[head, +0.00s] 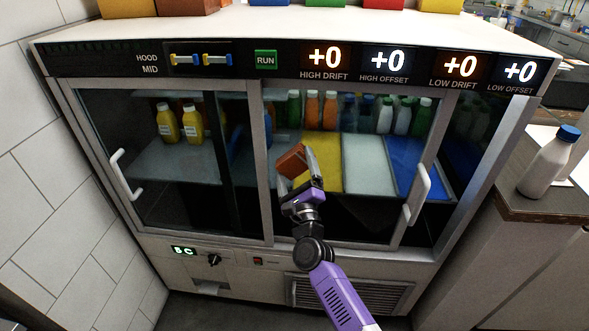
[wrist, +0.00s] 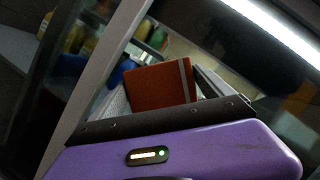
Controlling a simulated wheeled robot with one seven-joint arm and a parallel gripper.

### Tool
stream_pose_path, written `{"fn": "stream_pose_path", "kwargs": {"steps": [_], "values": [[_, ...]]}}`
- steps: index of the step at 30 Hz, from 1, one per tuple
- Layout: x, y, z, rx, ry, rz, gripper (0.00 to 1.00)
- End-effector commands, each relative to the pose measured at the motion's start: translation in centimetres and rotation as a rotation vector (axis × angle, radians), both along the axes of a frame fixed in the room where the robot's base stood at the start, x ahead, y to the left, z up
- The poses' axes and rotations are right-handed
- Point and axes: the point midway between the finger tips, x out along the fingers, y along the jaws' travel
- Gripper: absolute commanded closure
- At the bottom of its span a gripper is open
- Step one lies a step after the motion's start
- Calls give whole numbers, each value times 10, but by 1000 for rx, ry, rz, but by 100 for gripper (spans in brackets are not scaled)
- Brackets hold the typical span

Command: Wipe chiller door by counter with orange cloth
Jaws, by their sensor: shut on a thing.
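The orange cloth (head: 291,160) looks like a flat, stiff orange-brown square. It also shows in the wrist view (wrist: 158,86), upright between the fingers. My gripper (head: 303,168) is shut on it, in front of the chiller near the middle frame post. The right chiller door (head: 345,215), on the counter side, is glass with a white handle (head: 417,195) at its right edge. The cloth is in front of the left part of this door. I cannot tell whether it touches the glass. The fingers hide part of the cloth.
The left chiller door (head: 180,205) has a white handle (head: 124,174). Bottles and coloured trays show behind the glass. A counter (head: 530,208) at the right bears a white bottle with a blue cap (head: 551,160). A tiled wall (head: 50,170) stands close on the left.

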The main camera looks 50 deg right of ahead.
Motion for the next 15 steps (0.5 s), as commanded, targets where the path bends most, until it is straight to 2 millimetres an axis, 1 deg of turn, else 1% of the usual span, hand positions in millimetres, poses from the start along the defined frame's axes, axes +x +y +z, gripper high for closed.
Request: {"fn": "stream_pose_path", "kwargs": {"steps": [5,15], "values": [[0,-2,0,0,-1,-1,42],[-21,-16,-2,-1,-1,-2,42]]}}
